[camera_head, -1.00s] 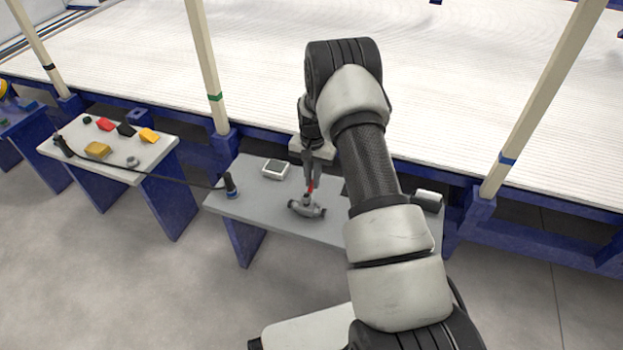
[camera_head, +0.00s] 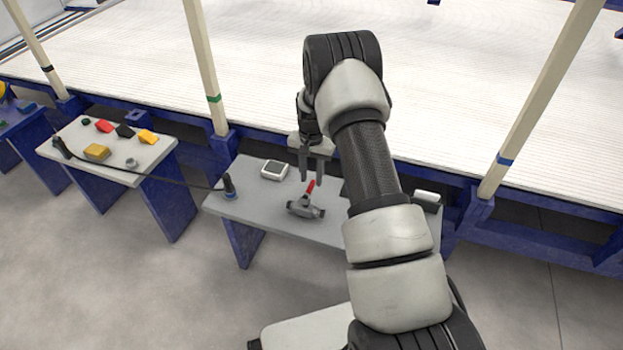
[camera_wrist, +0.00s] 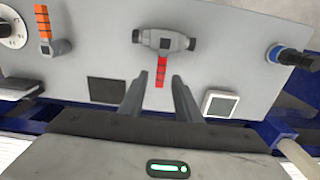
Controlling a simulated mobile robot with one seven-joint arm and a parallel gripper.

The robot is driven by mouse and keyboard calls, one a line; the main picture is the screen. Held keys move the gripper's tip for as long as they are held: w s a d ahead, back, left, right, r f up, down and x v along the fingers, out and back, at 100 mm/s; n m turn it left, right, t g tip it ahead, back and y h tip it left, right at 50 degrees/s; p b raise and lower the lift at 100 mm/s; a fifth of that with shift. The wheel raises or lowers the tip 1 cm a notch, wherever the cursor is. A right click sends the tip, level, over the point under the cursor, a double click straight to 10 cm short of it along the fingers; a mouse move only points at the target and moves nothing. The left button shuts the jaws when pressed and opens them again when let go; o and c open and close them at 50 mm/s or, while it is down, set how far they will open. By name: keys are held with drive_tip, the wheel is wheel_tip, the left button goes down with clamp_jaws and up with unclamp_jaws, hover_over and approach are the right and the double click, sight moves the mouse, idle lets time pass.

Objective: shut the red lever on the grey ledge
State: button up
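The red lever (camera_head: 310,188) sits on a grey valve (camera_head: 305,207) on the grey ledge (camera_head: 250,206). In the wrist view the red lever (camera_wrist: 160,72) points from the valve body (camera_wrist: 165,41) toward my gripper, crosswise to the pipe. My gripper (camera_head: 312,180) is open and empty, with its two fingers apart. In the wrist view its fingertips (camera_wrist: 159,78) show on either side of the lever's line. I cannot tell how high they are above it.
A small white-framed device (camera_head: 274,169) and a black-blue tool (camera_head: 229,187) with a cable stand on the ledge. In the wrist view, another orange-red lever (camera_wrist: 44,22) and a round dial (camera_wrist: 10,28) are at the left. A side table (camera_head: 120,165) holds coloured blocks.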

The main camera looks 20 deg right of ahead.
wheel_tip(320, 180, up, 15)
drive_tip(key=p, duration=0.3)
drive_tip(key=shift+r, duration=0.2)
wheel_tip(320, 180, up, 12)
drive_tip(key=n+t, duration=0.1)
drive_tip(key=n, duration=0.1)
hover_over(311, 186)
drive_tip(key=s+a, duration=0.2)
drive_tip(key=s, duration=0.2)
drive_tip(key=s+a+r+n+t, duration=0.1)
drive_tip(key=s+a+r+t, duration=0.1)
drive_tip(key=s+r, duration=0.65)
drive_tip(key=s+a+r+n+t, duration=0.1)
drive_tip(key=s+r+n, duration=0.15)
drive_tip(key=s, duration=0.75)
drive_tip(key=s+a+r+n+t, duration=0.2)
drive_tip(key=s+r, duration=0.1)
drive_tip(key=s, duration=0.8)
wheel_tip(311, 186, up, 21)
drive_tip(key=p, duration=2.1)
drive_tip(key=shift+s+p, duration=0.25)
drive_tip(key=shift+p, duration=0.15)
